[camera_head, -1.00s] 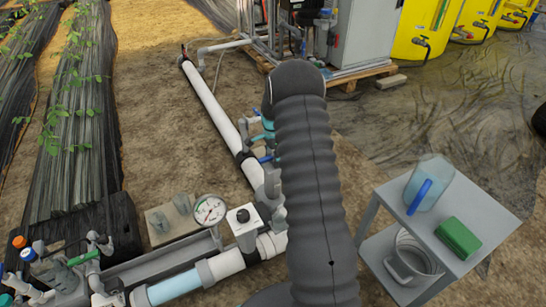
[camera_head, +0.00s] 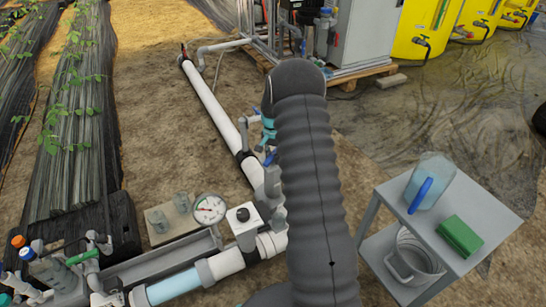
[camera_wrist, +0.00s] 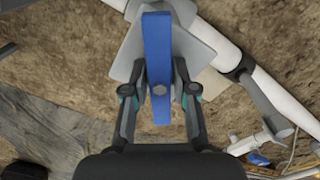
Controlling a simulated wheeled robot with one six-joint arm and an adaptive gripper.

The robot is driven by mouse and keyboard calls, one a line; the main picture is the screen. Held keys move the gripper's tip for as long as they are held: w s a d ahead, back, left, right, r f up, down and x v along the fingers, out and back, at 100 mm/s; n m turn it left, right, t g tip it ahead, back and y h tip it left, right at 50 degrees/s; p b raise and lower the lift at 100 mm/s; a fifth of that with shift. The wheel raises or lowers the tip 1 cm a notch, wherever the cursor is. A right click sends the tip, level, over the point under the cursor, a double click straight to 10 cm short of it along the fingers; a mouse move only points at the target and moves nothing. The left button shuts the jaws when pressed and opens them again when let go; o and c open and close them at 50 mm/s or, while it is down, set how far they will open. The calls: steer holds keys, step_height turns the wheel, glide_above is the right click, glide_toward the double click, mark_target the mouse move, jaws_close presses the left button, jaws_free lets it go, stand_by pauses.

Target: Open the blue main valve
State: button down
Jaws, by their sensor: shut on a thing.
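The blue valve handle (camera_wrist: 157,45) is a long flat bar with a round grey bolt, running up and down in the wrist view. My gripper (camera_wrist: 160,90) is shut on it, one finger on each side of the bar. A grey plate-like body lies behind the handle. A white pipe (camera_wrist: 220,60) runs diagonally behind it, at an angle to the bar. In the head view my dark ribbed arm hides most of the gripper; a bit of blue (camera_head: 270,157) shows beside the arm, and I cannot tell whether it is this handle.
A pressure gauge (camera_head: 209,209) and pipe fittings stand left of my arm. A grey cart (camera_head: 480,220) with a jug (camera_head: 430,183) and a green box (camera_head: 460,235) stands at right. A grey cabinet (camera_head: 368,30) and yellow tanks (camera_head: 420,28) are behind. Bare soil lies between.

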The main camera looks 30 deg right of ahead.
steer(key=n, duration=0.6)
steer(key=shift+n, duration=0.3)
steer(key=n, duration=0.6)
steer(key=shift+b, duration=0.4)
steer(key=c, duration=0.8)
jaws_free()
steer(key=shift+c, duration=0.2)
steer(key=shift+r+p, duration=2.7)
steer(key=shift+r, duration=2.3)
